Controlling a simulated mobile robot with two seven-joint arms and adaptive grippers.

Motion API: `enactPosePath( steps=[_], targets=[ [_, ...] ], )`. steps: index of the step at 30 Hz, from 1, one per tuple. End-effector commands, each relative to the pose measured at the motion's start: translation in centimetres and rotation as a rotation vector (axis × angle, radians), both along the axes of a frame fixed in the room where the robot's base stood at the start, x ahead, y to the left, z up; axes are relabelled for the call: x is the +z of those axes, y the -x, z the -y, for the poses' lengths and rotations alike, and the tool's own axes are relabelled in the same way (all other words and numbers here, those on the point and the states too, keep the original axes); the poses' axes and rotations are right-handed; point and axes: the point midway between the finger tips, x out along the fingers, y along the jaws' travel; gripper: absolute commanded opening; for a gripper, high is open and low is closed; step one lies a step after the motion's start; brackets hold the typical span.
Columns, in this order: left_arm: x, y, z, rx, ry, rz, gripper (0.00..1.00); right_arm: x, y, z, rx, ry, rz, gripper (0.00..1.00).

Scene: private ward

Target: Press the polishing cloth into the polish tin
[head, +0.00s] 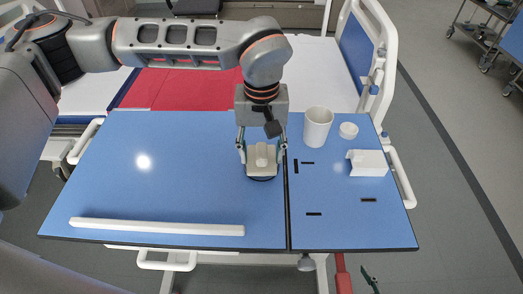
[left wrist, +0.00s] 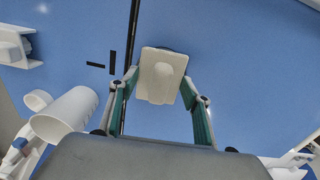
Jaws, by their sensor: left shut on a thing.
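The polishing cloth shows as a cream, squarish pad with a rounded knob (head: 262,160), and also in the left wrist view (left wrist: 160,75). My left gripper (head: 262,147) is shut on it, with a green-edged finger on each side. A dark round rim, likely the polish tin (head: 262,179), shows just below the pad; a dark edge of it also shows in the left wrist view (left wrist: 178,51). The pad hides most of it, and I cannot tell whether they touch. One green finger of my right gripper (head: 370,279) shows at the bottom edge; the rest is out of frame.
A long white bar (head: 155,227) lies at the front left. The table's left middle is clear.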

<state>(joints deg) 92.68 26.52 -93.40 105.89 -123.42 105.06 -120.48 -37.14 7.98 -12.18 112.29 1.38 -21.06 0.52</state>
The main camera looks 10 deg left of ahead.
Motion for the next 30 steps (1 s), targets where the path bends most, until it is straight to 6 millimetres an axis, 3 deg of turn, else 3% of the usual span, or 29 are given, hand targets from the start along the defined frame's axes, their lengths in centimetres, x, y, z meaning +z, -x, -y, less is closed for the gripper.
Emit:
enactPosePath(
  steps=[30],
  targets=[
    [7.0, 0.0, 0.0, -0.001, 0.000, 0.001, 0.25, 6.0, -1.2, 0.0, 0.000, -0.001, 0.035, 0.40]
  ],
)
